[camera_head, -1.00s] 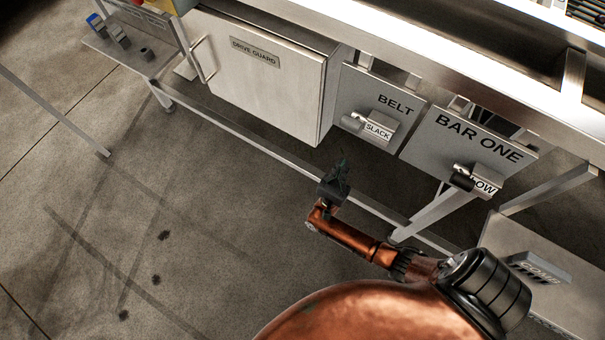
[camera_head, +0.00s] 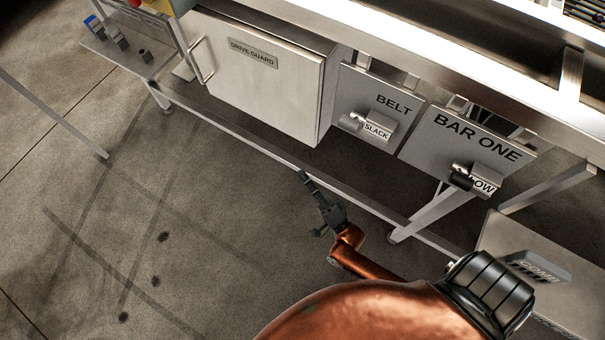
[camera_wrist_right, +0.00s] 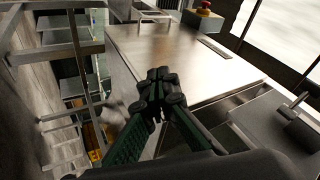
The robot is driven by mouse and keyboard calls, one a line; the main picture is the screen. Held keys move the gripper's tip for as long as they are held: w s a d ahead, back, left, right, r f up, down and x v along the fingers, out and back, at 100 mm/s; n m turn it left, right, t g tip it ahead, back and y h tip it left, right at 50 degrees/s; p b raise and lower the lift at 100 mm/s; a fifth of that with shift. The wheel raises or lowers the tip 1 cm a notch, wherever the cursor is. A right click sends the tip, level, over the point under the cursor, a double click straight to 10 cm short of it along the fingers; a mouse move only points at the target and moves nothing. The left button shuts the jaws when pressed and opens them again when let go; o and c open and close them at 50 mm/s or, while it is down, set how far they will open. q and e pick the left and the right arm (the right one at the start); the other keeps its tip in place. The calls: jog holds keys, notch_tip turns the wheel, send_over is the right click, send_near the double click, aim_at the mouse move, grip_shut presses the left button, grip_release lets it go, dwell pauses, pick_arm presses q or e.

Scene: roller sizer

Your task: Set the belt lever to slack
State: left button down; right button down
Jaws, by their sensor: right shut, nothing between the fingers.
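The belt lever (camera_head: 351,122) is a short cylindrical handle on the grey BELT panel (camera_head: 352,86). It sits at the left of a small block whose label reads SLACK (camera_head: 377,131). In the right wrist view a lever (camera_wrist_right: 290,112) stands out from the panel at the right; its label is not visible there. My right gripper (camera_head: 303,175) is below and left of the panel in the head view, apart from the lever. Its fingers are shut and empty, and they also show in the right wrist view (camera_wrist_right: 163,92). My left gripper is out of view.
The DRIVE GUARD box (camera_head: 250,85) with its bar handle stands left of the BELT panel. The BAR ONE panel (camera_head: 455,139) with its own lever is to the right. A lower frame rail (camera_head: 270,148) runs beneath them. Open floor lies at the left.

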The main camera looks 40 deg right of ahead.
jog(key=f, duration=0.1)
jog(key=f+n+g, duration=0.1)
jog(key=a+f+n+g, duration=0.1)
jog(key=shift+s+a+f, duration=0.1)
jog(key=shift+s+f, duration=0.15)
jog(key=shift+f, duration=0.05)
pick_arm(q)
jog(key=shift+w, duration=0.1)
